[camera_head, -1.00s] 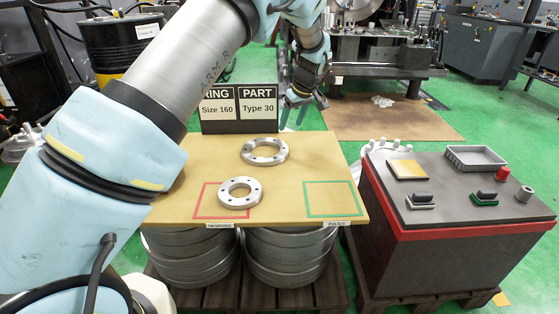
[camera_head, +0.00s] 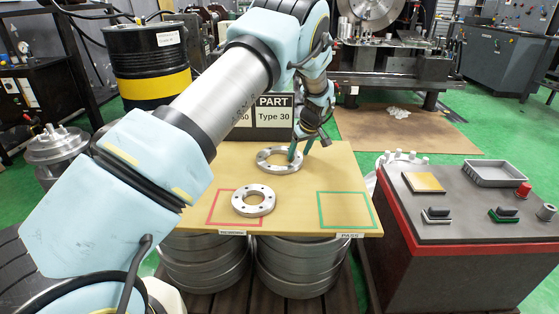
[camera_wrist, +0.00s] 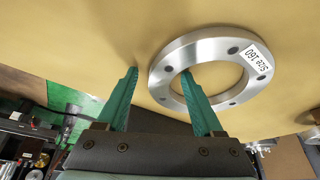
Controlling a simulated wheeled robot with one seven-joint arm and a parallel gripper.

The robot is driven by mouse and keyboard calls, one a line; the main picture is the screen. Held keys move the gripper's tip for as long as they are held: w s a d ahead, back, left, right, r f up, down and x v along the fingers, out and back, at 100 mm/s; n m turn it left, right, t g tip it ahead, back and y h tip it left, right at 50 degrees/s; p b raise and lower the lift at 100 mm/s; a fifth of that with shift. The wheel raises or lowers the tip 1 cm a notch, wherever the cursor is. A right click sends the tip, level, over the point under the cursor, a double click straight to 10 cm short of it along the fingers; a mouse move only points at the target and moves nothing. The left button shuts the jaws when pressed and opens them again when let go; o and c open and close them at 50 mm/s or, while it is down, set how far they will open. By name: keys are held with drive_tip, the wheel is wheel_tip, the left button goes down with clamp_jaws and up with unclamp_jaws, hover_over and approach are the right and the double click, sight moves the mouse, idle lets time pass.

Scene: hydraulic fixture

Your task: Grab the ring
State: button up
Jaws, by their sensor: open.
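A large silver ring (camera_head: 267,160) with bolt holes lies flat at the back of the tan board. In the wrist view this ring (camera_wrist: 166,68) carries a white label reading "Size 160". My gripper (camera_head: 303,150) is open at the ring's right side. In the wrist view one green finger of my gripper (camera_wrist: 160,75) reaches over the ring's opening and the other is outside its rim. I cannot tell how deep the fingertips are.
The green PASS square (camera_head: 347,193) on the tan board (camera_head: 295,207) is empty. A sign (camera_head: 275,115) behind the board is partly hidden by my arm. A dark cabinet (camera_head: 460,230) with a grey tray (camera_head: 492,173) and controls stands at the right.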

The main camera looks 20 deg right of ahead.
clamp_jaws()
idle(0.4)
drive_tip(key=shift+r, duration=0.1)
idle(0.8)
